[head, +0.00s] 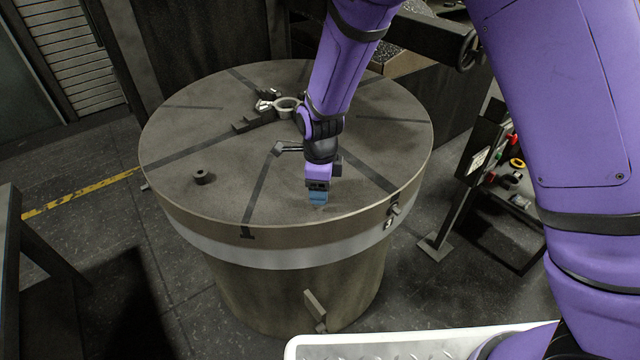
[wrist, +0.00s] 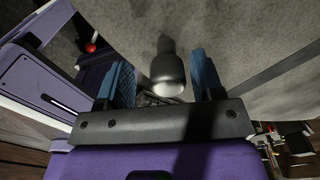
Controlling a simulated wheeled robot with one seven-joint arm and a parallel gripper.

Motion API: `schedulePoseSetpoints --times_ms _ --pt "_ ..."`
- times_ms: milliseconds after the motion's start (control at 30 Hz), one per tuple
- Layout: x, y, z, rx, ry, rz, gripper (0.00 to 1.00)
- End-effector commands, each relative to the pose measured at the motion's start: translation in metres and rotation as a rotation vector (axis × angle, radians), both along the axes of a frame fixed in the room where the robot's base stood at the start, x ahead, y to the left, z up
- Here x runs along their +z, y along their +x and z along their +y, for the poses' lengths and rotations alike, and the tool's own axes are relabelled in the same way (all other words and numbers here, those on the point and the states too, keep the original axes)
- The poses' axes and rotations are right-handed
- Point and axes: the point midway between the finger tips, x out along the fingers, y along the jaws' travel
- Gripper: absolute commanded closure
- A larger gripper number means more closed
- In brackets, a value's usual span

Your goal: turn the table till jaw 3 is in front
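The round grey table (head: 230,200) stands upright on a drum base, with dark radial slots in its top. A pale ring (head: 286,106) sits near its centre. A stepped dark jaw (head: 255,120) lies to the ring's front left, and another jaw (head: 267,96) is at its left. My arm hides the area right of the ring, and I cannot read any jaw number. My gripper (head: 318,200) points down over the front part of the top. In the wrist view my gripper (wrist: 160,75) has its blue fingers apart, with a dark rounded post (wrist: 167,72) between them and gaps on both sides.
A small dark cylinder (head: 203,177) stands on the table's left side. A peg (head: 394,209) and a small white tag (head: 388,224) are at the right front rim. A control stand (head: 470,170) is to the right. A white tray (head: 400,346) is in the foreground.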

Motion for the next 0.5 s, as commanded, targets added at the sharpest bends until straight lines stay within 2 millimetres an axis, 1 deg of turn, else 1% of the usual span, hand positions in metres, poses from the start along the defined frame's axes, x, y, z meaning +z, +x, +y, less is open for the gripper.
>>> schedulePoseSetpoints --times_ms 167,267,367,500 --pt "0.002 0.001 0.001 0.0 0.002 -0.004 0.39" --pt "0.008 0.002 0.001 0.001 0.004 -0.007 0.39" --pt "0.02 0.002 0.002 0.002 0.005 -0.008 0.39" --pt "0.046 0.002 0.002 0.002 0.006 -0.009 0.39"
